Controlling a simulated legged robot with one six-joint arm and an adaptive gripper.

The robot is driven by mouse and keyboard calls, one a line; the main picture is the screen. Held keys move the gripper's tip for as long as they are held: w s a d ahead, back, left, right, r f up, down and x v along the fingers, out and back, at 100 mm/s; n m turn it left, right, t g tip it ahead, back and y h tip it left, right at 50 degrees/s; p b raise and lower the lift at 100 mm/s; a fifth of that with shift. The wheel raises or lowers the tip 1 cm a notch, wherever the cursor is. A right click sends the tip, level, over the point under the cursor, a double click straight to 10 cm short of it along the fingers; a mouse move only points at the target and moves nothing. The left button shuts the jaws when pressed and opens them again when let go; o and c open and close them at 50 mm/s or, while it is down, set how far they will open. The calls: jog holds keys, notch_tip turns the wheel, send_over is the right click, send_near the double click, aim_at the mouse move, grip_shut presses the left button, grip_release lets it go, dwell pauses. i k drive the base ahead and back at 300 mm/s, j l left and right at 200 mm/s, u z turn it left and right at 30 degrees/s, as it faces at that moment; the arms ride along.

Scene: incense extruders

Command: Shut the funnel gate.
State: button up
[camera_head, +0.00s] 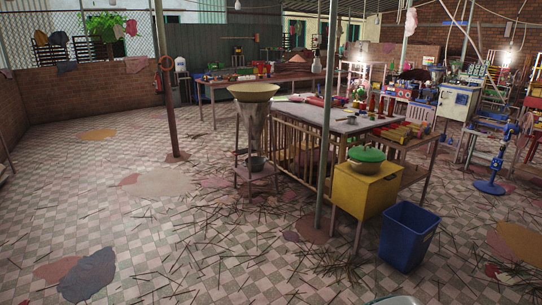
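A funnel (253,93) with a wide, pale yellow-beige bowl stands near the middle of the head view. Its grey body tapers down inside a thin-legged metal stand (238,160). A small grey pot (257,163) sits low in the stand, below the funnel's narrow end. The funnel gate is too small to make out, so I cannot tell whether it is open or shut. My gripper does not show in this view.
A slatted table (333,118) stands right of the funnel. A yellow cabinet (362,194), a blue bin (408,236) and a thin post (324,130) stand front right. Thin sticks litter the floor. The tiled floor (100,205) on the left is mostly free.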

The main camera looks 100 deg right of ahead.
aim_at(244, 151)
jog(key=z, duration=3.1)
jog(key=i, duration=5.65)
jog(key=i+j, duration=0.15)
jog(key=i, duration=0.2)
jog(key=i+j, duration=0.15)
jog(key=i, duration=0.2)
